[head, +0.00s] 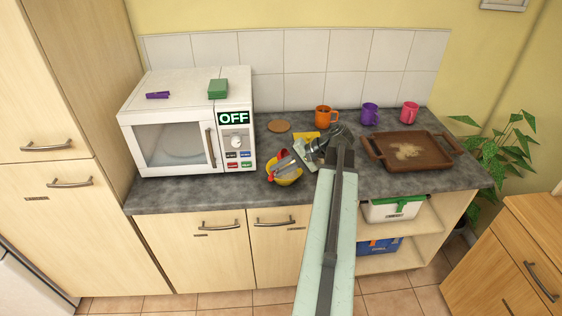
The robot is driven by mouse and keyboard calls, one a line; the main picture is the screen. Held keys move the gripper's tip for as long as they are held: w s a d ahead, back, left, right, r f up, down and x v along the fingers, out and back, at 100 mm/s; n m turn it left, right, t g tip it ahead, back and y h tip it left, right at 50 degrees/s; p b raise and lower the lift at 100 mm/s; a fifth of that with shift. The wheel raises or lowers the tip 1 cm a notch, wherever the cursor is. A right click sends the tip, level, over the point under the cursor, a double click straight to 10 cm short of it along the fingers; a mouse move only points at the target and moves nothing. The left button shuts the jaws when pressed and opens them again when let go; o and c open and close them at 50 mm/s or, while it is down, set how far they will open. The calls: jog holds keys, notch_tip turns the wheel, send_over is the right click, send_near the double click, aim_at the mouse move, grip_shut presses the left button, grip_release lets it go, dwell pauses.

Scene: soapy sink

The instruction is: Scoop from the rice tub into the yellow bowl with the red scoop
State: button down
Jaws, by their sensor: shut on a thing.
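The yellow bowl (290,179) stands on the counter near its front edge, just right of the microwave. My gripper (287,160) is over the bowl, reaching in from the right, and is shut on the red scoop (271,168). The scoop is at the bowl's left side, partly hidden by the gripper; I cannot tell whether it touches the bowl or what it holds. The bowl's contents are mostly covered. I cannot pick out a rice tub for certain; a yellow item (303,138) behind the gripper is partly hidden.
A white microwave (175,150) stands left of the bowl. A brown tray (425,158) with a pale patch lies at the right. Orange (324,117), purple (369,114) and pink (409,112) mugs and a round brown disc (279,126) are along the back.

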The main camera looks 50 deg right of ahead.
jog(key=r+g+h+p, duration=0.1)
jog(key=g+p, duration=0.1)
jog(key=p, duration=0.1)
jog(key=r+g+h+p, duration=0.1)
jog(key=g+p, duration=0.2)
jog(key=p, duration=0.1)
jog(key=r+g+h+p, duration=0.1)
jog(key=g+h+p, duration=0.1)
jog(key=g+p, duration=0.1)
jog(key=shift+w+a+p, duration=0.1)
jog(key=shift+w+p, duration=0.2)
jog(key=shift+w, duration=0.1)
jog(key=shift+s+f+g+h, duration=0.15)
jog(key=shift+g+h, duration=0.15)
jog(key=shift+g, duration=0.3)
